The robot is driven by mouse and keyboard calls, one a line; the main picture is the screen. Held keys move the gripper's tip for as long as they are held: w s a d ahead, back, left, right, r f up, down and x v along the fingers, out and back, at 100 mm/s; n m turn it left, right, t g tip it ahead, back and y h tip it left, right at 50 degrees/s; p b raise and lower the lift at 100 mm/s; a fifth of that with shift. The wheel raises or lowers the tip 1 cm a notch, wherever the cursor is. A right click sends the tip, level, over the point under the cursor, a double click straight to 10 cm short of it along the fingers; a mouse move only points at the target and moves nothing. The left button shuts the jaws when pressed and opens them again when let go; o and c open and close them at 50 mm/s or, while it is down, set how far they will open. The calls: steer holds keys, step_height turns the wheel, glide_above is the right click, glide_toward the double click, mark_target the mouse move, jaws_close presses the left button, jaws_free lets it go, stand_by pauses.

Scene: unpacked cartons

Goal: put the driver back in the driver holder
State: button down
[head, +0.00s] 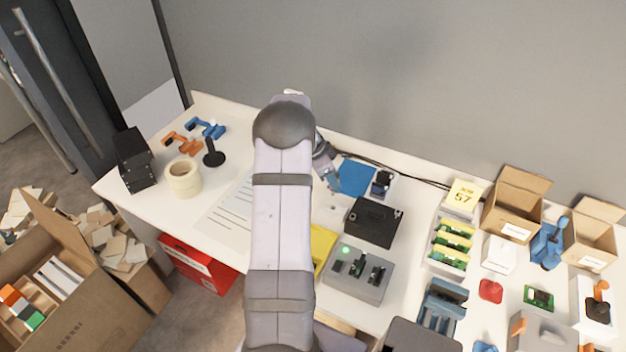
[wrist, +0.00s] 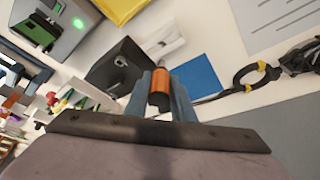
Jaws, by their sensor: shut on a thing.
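My gripper (wrist: 160,92) is shut on the driver, whose orange grip with a dark end (wrist: 160,84) shows between the blue-grey fingers in the wrist view. In the head view my gripper (head: 331,183) is over the worktable, beside the blue mat (head: 356,177); the driver cannot be made out there. I cannot tell for sure which thing is the driver holder. A black stand with a round top (head: 213,153) is at the left, well apart from my gripper. A small dark upright piece (head: 382,182) is right of the mat.
A black box (head: 373,222) stands close to my gripper, with a grey fixture with a green light (head: 358,274) in front. A cable coil (wrist: 253,76) lies by the wall.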

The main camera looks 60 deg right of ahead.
mark_target(333, 192)
steer(key=shift+s+d, duration=0.1)
steer(key=shift+s, duration=0.1)
steer(key=shift+f, duration=0.1)
steer(key=shift+f+b, duration=1.05)
steer(key=shift+f, duration=1.25)
steer(key=shift+r, duration=0.15)
steer(key=shift+f+b, duration=1.95)
steer(key=shift+b, duration=0.1)
steer(key=c, duration=1.4)
jaws_free()
steer(key=shift+c, duration=0.2)
steer(key=shift+w+r, duration=0.1)
steer(key=shift+r, duration=0.05)
